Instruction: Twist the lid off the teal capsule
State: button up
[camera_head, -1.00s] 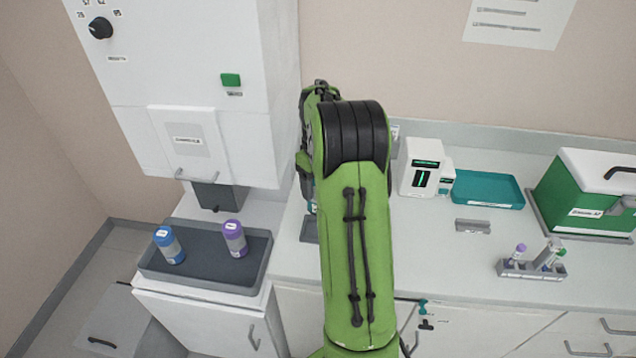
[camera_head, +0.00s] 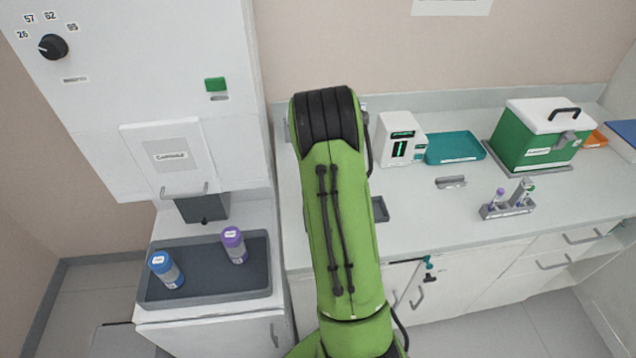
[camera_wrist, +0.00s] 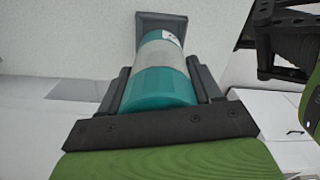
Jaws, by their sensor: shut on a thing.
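The teal capsule (camera_wrist: 158,62) shows in the wrist view. It has a teal end close to me (camera_wrist: 158,88), a pale grey middle band and a teal far end with a white label. My gripper (camera_wrist: 160,90) is shut on the near teal end, with a dark finger on each side. The capsule's far end is at a dark grey holder (camera_wrist: 150,18); I cannot tell how it is seated in it. In the head view my green arm hides the capsule and my gripper. No gap between lid and body can be made out.
A dark tray (camera_head: 205,292) at left holds a blue capsule (camera_head: 165,270) and a purple capsule (camera_head: 234,245) below a white dispenser cabinet (camera_head: 140,90). Right of my arm are a small white device (camera_head: 398,138), a teal tray (camera_head: 455,148), a tube rack (camera_head: 508,208) and a green box (camera_head: 540,140).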

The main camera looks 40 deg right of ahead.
jog(key=m, duration=0.4)
jog(key=shift+w+a+r+p, duration=0.1)
jog(key=shift+a+r+p, duration=0.05)
jog(key=shift+p, duration=0.15)
jog(key=m, duration=0.4)
jog(key=shift+m, duration=0.4)
jog(key=m, duration=0.9)
jog(key=shift+f+b, duration=0.95)
jog(key=shift+f, duration=0.3)
jog(key=shift+f, duration=0.1)
jog(key=shift+f+b, duration=0.55)
jog(key=shift+f+b, duration=0.5)
jog(key=shift+f, duration=0.2)
